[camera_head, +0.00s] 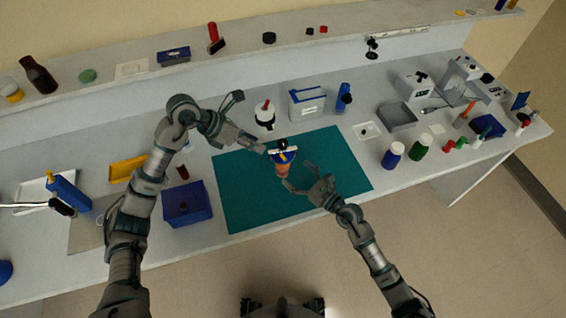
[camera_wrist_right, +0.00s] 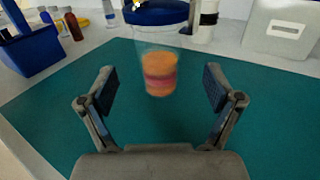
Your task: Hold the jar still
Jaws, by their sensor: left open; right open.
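The jar (camera_head: 281,168) is clear with a blue lid (camera_head: 284,156) and orange and pink contents. It stands upright on the teal mat (camera_head: 243,200). Small white, yellow and dark parts show at its lid. In the right wrist view the jar (camera_wrist_right: 160,72) is ahead, between the directions of my two fingers and beyond their tips. My right gripper (camera_head: 298,175) is open and empty, on the near right side of the jar. My left gripper (camera_head: 253,122) is open, to the left of the jar, with one finger reaching close to the lid. Whether it touches is unclear.
A blue bin (camera_head: 187,204) stands left of the mat. A white bottle (camera_head: 265,116) and a white-and-blue box (camera_head: 307,103) stand behind it. The mat's right part is clear.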

